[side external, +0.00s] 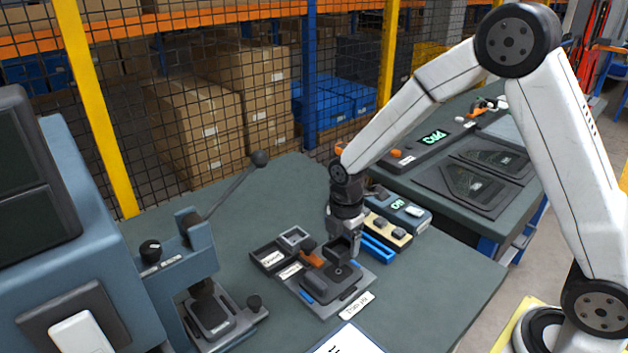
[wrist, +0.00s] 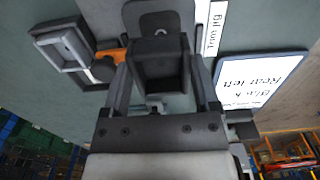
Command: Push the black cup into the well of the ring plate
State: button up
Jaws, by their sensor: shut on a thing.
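The black cup (wrist: 160,72) is a dark, square-sided piece between the two fingers of my gripper (wrist: 160,85) in the wrist view. My gripper (side external: 344,238) is shut on it, low over the fixture in the side view, where the cup (side external: 338,248) is partly hidden by the fingers. A dark plate (side external: 332,284) with a small round feature lies in the grey fixture just below; I take it as the ring plate. It also shows beyond the cup in the wrist view (wrist: 160,18). The well and any contact between cup and plate cannot be made out.
An orange-handled part (side external: 312,257) lies close left of the cup, beside dark trays (side external: 270,257). Blue strips (side external: 378,248) and a cream block (side external: 388,229) stand to the right. A lever press (side external: 205,270) is at left. The front right of the table is clear.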

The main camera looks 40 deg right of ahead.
aim_at(343, 251)
jog(key=shift+f, duration=1.7)
jog(key=shift+f, duration=1)
dwell(1.2)
jog(key=o, duration=1.3)
jog(key=shift+c, duration=0.2)
jog(key=shift+r, duration=0.15)
jog(key=shift+r, duration=3.8)
